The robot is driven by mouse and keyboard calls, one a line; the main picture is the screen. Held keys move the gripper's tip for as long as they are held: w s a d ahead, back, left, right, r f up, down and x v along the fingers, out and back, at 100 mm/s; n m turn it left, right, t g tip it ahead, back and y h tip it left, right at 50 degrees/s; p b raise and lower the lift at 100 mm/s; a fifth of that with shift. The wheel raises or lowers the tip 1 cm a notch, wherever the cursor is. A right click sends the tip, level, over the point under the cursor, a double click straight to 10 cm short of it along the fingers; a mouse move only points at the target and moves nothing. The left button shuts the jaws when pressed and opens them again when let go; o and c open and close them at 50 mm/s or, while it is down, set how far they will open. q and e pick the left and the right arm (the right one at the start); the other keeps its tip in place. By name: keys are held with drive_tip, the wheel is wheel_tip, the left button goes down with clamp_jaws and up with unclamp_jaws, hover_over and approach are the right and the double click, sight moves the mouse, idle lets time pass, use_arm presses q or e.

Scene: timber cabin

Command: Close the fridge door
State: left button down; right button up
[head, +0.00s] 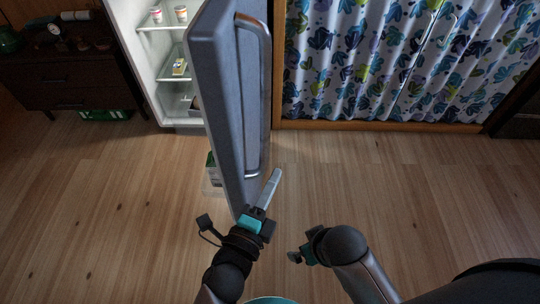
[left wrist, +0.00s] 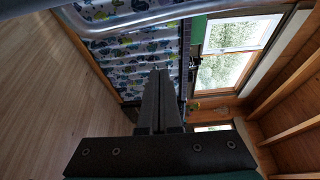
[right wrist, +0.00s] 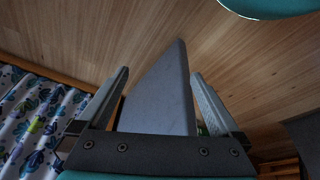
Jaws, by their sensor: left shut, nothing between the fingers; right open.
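The fridge (head: 180,80) stands open at the upper left of the head view. Its grey-blue door (head: 217,95) is swung out toward me, with a long metal handle (head: 266,100) on its right face. My left gripper (head: 277,172) is shut and empty, just right of the door's near edge, by the handle's lower end. I cannot tell whether it touches the door. The handle (left wrist: 140,18) crosses the top of the left wrist view. My right gripper (head: 293,257) is open and empty, lower and right of the door. The door (right wrist: 160,95) appears beyond its fingers in the right wrist view.
Shelves inside the fridge hold a few small items (head: 181,14). A clear bin (head: 212,172) shows behind the door's left side. A dark drawer cabinet (head: 75,85) stands at left, and a patterned curtain (head: 370,60) hangs at right. The wooden floor (head: 400,180) right of the door is clear.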

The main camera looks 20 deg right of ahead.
use_arm(q)
drive_tip(key=b+x, duration=0.2)
drive_tip(key=x, duration=0.8)
drive_tip(key=shift+w+a+r+p, duration=0.1)
drive_tip(key=shift+w+a+p, duration=0.1)
drive_tip(key=shift+a, duration=0.45)
drive_tip(key=shift+w+a+f+p, duration=0.1)
drive_tip(key=shift+w+a+p, duration=0.1)
drive_tip(key=shift+a, duration=0.5)
drive_tip(key=shift+w+a+r+p, duration=0.1)
drive_tip(key=shift+w+a+p, duration=0.1)
drive_tip(key=shift+a, duration=0.45)
use_arm(e)
drive_tip(key=shift+w+r, duration=0.2)
drive_tip(key=shift+r, duration=0.9)
use_arm(q)
drive_tip(key=shift+a, duration=0.1)
